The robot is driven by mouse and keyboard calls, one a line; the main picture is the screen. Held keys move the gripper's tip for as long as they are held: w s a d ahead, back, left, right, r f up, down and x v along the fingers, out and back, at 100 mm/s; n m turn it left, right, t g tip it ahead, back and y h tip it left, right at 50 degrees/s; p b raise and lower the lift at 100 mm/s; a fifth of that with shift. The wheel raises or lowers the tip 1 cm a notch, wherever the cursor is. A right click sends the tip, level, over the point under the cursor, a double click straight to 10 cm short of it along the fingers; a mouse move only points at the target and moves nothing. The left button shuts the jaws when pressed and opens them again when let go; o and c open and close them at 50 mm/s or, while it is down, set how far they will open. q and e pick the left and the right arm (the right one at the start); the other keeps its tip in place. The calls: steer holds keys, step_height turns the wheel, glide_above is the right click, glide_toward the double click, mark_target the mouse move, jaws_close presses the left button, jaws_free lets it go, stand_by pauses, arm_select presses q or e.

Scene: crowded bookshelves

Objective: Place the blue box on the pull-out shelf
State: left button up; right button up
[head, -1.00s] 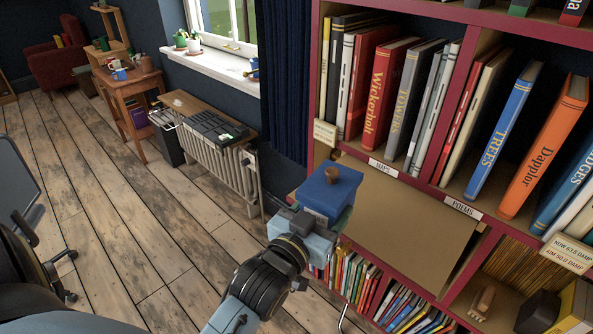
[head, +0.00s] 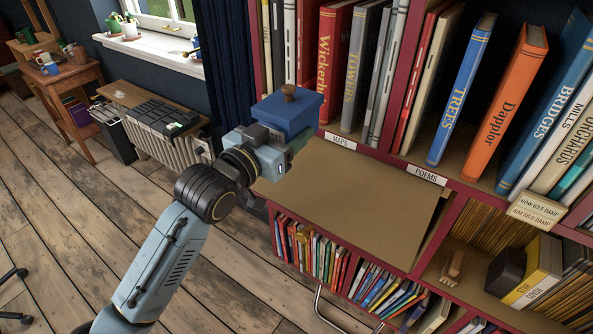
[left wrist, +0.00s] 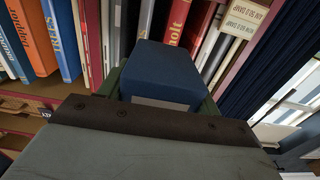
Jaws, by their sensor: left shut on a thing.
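The blue box (head: 288,111) has a small brown knob on its lid. My left gripper (head: 272,146) is shut on it and holds it up at the left edge of the bookcase, in front of the upper book row. In the left wrist view the blue box (left wrist: 162,74) sits just beyond the gripper (left wrist: 160,108), with book spines behind it. The pull-out shelf (head: 350,195) is a bare tan board that sticks out below the MAPS and POEMS labels. The box is beside its back left corner, and the gripper partly hides that corner. My right gripper does not show.
Upright books (head: 350,65) fill the row above the board. More books (head: 320,255) stand below it. A wooden brush-like object (head: 452,267) and a dark block (head: 505,272) lie in the compartment to the right. A radiator (head: 165,150) stands left under the window.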

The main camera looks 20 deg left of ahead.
arm_select(q)
steer(key=b, duration=0.1)
glide_above(287, 178)
step_height(287, 178, down, 6)
steer(key=shift+r, duration=0.15)
steer(key=shift+f, duration=0.6)
steer(key=shift+f+b, duration=0.5)
steer(key=shift+f, duration=0.9)
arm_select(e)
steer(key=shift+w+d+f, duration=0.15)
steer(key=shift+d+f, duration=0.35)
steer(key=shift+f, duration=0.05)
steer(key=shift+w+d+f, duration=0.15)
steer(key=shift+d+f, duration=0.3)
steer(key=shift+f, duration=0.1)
arm_select(q)
steer(key=shift+f, duration=0.15)
steer(key=o, duration=0.8)
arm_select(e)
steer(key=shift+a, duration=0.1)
